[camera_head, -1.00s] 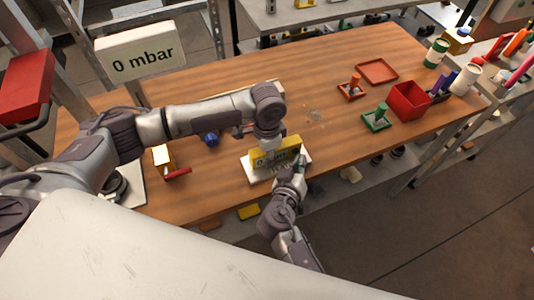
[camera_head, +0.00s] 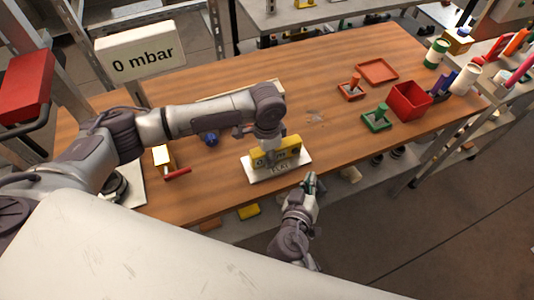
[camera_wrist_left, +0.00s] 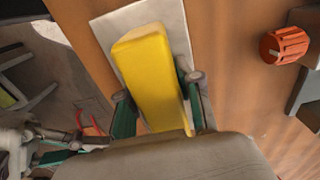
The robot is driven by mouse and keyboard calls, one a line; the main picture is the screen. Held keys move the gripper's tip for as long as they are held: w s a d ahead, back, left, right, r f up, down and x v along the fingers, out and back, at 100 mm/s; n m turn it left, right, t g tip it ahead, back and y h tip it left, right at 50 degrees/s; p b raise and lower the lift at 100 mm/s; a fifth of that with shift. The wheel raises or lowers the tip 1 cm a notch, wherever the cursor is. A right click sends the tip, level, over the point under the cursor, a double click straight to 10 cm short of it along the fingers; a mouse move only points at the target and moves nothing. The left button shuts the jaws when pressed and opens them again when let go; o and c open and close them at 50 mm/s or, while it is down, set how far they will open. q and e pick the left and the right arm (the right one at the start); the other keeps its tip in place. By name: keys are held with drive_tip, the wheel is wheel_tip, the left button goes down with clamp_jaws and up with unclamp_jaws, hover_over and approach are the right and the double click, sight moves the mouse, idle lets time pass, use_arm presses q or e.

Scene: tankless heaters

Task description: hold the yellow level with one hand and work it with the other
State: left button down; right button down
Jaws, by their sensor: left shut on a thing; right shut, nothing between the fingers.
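The yellow level (camera_head: 283,155) stands on a white plate (camera_head: 257,175) near the table's front edge. My left gripper (camera_head: 268,150) comes down on it from above and is shut on it. In the left wrist view the level (camera_wrist_left: 152,75) lies between the two fingers of my left gripper (camera_wrist_left: 160,110), over the white plate (camera_wrist_left: 179,30). My right gripper (camera_head: 310,183) is shut and empty, apart from the level, in front of the table edge. Lettering on the plate's front is too small to read surely.
A sign reading "0 mbar" (camera_head: 141,52) stands at the back left. A red box (camera_head: 409,101), a green stamp-like piece (camera_head: 377,118) and an orange one (camera_head: 352,88) stand to the right.

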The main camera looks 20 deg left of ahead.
use_arm(q)
drive_tip(key=c, duration=0.7)
unclamp_jaws()
wheel_tip(320, 180, up, 12)
